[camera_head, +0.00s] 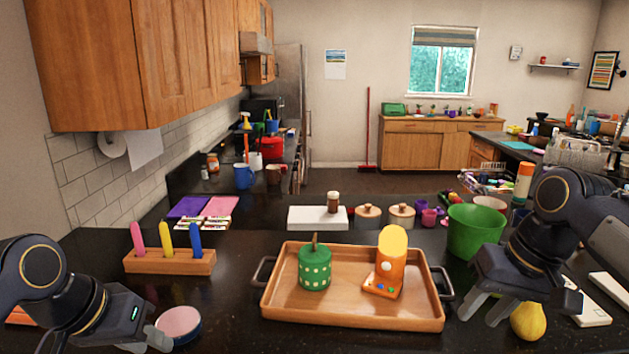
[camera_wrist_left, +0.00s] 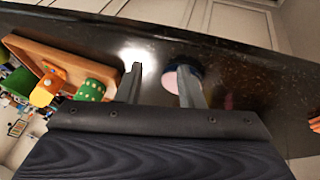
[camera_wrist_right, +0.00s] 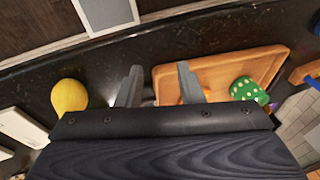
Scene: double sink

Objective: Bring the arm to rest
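My left gripper (camera_head: 158,338) is low at the left of the dark counter, beside a round pink-topped tin (camera_head: 180,325). In the left wrist view its fingers (camera_wrist_left: 158,85) are apart with nothing held, and the tin (camera_wrist_left: 184,78) shows behind one finger. My right gripper (camera_head: 484,308) hangs over the counter between the wooden tray (camera_head: 350,312) and a yellow pear (camera_head: 528,321). In the right wrist view its fingers (camera_wrist_right: 158,85) are apart and empty, with the tray (camera_wrist_right: 220,70) and the pear (camera_wrist_right: 69,96) on either side.
The tray holds a green dotted canister (camera_head: 315,270) and an orange toy-like device (camera_head: 385,275). A wooden holder with colored candles (camera_head: 170,262) stands at left. A green bucket (camera_head: 474,230) stands behind my right gripper. Bare counter lies between the candle holder and tray.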

